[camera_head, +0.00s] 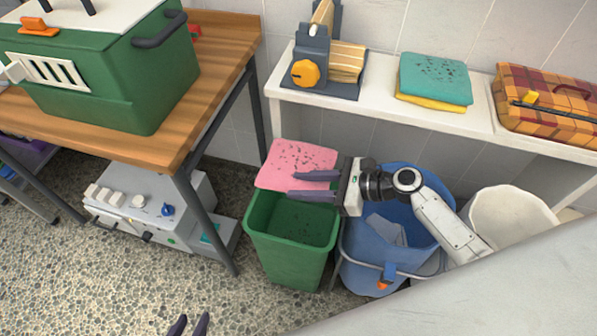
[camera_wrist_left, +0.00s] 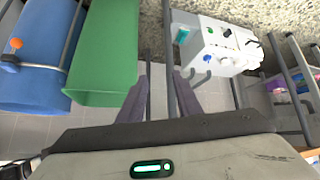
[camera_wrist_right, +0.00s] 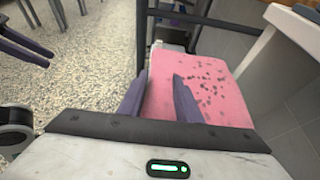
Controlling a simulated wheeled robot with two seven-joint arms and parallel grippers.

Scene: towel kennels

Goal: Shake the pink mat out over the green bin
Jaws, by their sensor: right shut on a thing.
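The pink mat (camera_head: 297,160) is dotted with dark specks. It is spread out at the back edge of the green bin (camera_head: 290,262), its near part over the bin's opening. My right gripper (camera_head: 316,186) is shut on the mat's near right part; the right wrist view shows the mat (camera_wrist_right: 208,85) stretching away from its fingers (camera_wrist_right: 160,95). The bin stands upright on the floor, with a few dark specks visible inside. My left gripper (camera_head: 190,325) is open and empty at the bottom of the head view, well away from the mat.
A blue bucket (camera_head: 370,245) stands right of the bin, with a white bin (camera_head: 510,215) beyond. A shelf (camera_head: 425,117) behind holds folded towels (camera_head: 435,80) and a plaid case (camera_head: 550,105). A wooden table (camera_head: 150,145) with a green box is at left. Open floor lies in front.

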